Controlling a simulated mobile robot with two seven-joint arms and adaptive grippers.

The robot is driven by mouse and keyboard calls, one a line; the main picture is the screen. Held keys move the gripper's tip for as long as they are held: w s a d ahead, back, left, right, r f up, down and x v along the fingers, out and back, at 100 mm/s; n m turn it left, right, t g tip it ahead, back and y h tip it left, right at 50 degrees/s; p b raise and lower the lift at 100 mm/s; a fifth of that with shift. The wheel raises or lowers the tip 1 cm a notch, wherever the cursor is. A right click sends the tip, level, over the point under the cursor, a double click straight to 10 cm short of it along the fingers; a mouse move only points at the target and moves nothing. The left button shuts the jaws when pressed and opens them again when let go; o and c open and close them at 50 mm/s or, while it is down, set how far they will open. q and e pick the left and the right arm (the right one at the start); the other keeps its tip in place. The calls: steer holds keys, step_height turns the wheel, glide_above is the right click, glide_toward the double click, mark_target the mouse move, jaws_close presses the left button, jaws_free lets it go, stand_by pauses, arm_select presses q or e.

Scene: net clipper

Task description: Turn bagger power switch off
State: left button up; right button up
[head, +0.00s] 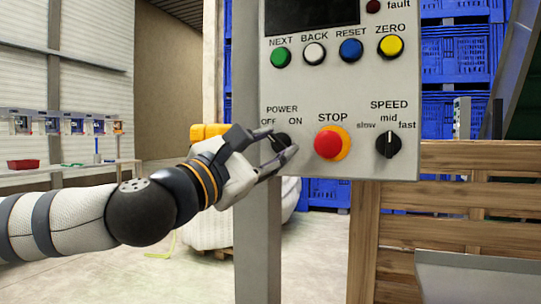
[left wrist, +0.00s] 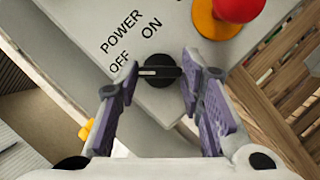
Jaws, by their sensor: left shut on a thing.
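The power switch (head: 281,138) is a black round knob low on the left of the grey control panel (head: 300,90), below the words POWER, OFF and ON. In the left wrist view the power switch (left wrist: 158,82) has a raised bar with a pale line that appears to point toward OFF. My left gripper (head: 283,145) comes in from the left. In the left wrist view its fingers (left wrist: 160,75) are closed on the two ends of the switch's bar. The fingers partly cover the switch in the head view. My right gripper is not in view.
A red STOP button (head: 328,143) on a yellow base sits just right of the switch, with the black SPEED knob (head: 388,144) beyond. Several coloured buttons are higher up. A wooden crate (head: 450,190) stands at the right. The floor at the left is open.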

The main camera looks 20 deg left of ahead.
arm_select(q)
steer(key=shift+r, duration=0.1)
stand_by(0.3)
steer(key=o, duration=1.2)
steer(key=shift+c, duration=0.2)
steer(key=v, duration=1.2)
